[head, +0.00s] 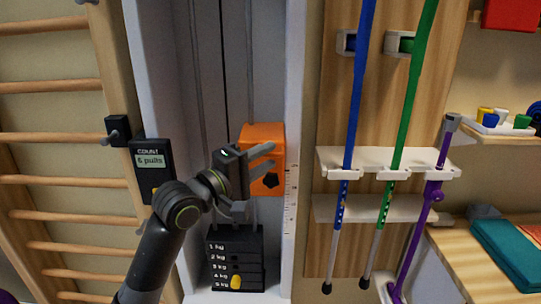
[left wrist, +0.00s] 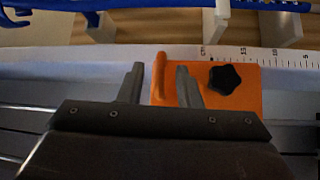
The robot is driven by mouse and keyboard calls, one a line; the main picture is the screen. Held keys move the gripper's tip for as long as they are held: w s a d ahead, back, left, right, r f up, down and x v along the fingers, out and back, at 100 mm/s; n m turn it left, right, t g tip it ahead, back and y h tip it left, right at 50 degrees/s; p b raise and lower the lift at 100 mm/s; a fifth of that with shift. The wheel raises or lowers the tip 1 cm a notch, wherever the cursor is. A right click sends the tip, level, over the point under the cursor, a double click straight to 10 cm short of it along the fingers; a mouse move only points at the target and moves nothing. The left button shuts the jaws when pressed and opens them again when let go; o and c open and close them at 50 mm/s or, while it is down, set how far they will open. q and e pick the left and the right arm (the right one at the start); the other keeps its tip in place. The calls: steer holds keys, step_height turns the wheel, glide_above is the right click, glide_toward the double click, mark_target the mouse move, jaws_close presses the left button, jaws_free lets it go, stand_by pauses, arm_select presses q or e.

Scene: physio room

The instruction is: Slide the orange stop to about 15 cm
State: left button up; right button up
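The orange stop (head: 262,131) sits on the white upright of the pulley unit, beside a printed cm scale (head: 290,200). It also shows in the left wrist view (left wrist: 246,98), with a black knob (left wrist: 225,77) and a raised orange tab (left wrist: 159,76). There its scale-side right edge lies between the 15 and 10 marks; no pointer is clear. My left gripper (head: 267,156) is open at the stop; in the left wrist view its fingers (left wrist: 159,84) stand either side of the tab, with gaps visible. My right gripper is not in view.
A black counter box (head: 152,170) reading 6 pulls is left of my left arm. Black weight plates (head: 235,262) with a yellow pin are below the stop. Wooden wall bars (head: 50,138) are at left.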

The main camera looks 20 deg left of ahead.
arm_select(q)
steer(key=shift+x, duration=1)
jaws_close()
